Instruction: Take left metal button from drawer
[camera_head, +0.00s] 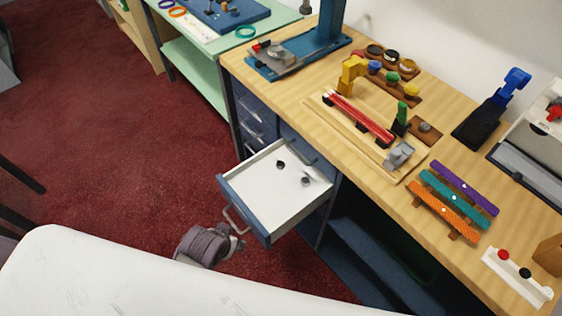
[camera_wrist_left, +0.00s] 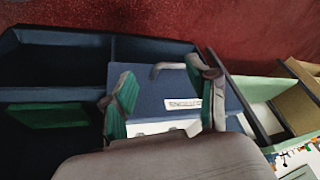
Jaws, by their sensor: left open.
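In the left wrist view my left gripper (camera_wrist_left: 161,72) is open and empty. The blue drawer front (camera_wrist_left: 150,98) shows between its fingers, partly hidden by them. The buttons are not clear there. My right gripper is not in view.
A dark open shelf (camera_head: 360,260) lies right of the drawer. Red carpet (camera_head: 110,130) is clear to the left.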

